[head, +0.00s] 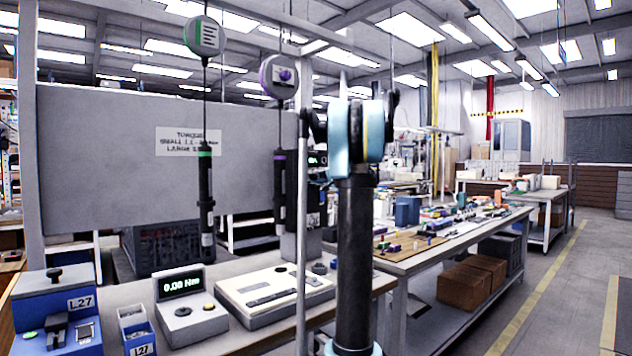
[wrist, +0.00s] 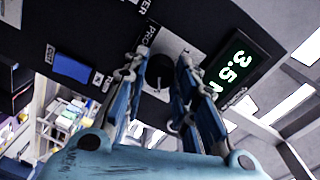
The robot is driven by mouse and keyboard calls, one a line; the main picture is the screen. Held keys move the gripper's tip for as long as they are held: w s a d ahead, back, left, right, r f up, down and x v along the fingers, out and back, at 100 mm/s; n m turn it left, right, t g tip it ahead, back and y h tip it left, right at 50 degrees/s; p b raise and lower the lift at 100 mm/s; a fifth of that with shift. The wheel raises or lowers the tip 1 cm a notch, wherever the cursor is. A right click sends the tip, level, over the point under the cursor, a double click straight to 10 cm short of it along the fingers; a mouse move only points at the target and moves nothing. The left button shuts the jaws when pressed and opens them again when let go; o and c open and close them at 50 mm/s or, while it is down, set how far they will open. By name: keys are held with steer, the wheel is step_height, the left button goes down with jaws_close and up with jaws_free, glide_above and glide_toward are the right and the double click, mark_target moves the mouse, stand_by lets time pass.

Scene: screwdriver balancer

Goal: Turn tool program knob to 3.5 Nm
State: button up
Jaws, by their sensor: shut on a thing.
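The tool program knob (wrist: 157,74) is a round dark knob on a pale dial plate, on the black front panel of a controller (wrist: 100,25) in the wrist view. My gripper (wrist: 163,62) is shut on the knob, with one blue-and-grey finger on each side of it. The display (wrist: 238,65) beside the knob shows green digits reading 3.5, with part of a unit letter after them. The dial markings are mostly hidden by the fingers. In the head view my arm hides most of the controller and the knob.
Two screwdrivers hang from balancers, one green-banded (head: 206,190) and one purple-banded (head: 279,190). A torque tester (head: 187,310) reading 0.00 Nm and a blue L27 fixture (head: 58,315) stand on the front bench. A thin upright post (head: 302,220) stands close to my arm. The aisle at right is clear.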

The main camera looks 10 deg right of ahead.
steer(key=shift+d+f, duration=0.1)
steer(key=o, duration=1.1)
steer(key=v, duration=1.2)
steer(key=shift+a, duration=0.25)
